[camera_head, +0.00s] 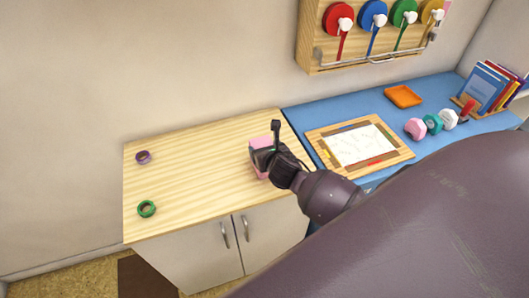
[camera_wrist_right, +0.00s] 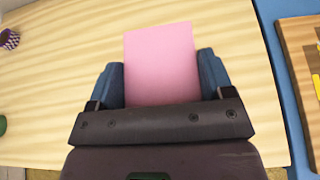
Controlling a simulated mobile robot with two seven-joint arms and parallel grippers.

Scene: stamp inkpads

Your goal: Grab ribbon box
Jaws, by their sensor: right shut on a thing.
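A pink box (camera_head: 261,143), the likely ribbon box, is at the right side of the light wooden cabinet top (camera_head: 190,171). My right gripper (camera_head: 270,152) is on it from above and hides part of it. In the right wrist view the pink box (camera_wrist_right: 160,62) lies between the two blue-grey fingers of my right gripper (camera_wrist_right: 162,85), which is shut on it. I cannot tell whether the box touches the wood or is slightly lifted. My left gripper is not in view.
To the right, a blue table (camera_head: 300,118) holds a framed board (camera_head: 325,152), an orange tray (camera_head: 403,96), several stamps and a book rack. Coloured reels (camera_head: 338,18) hang on the wall.

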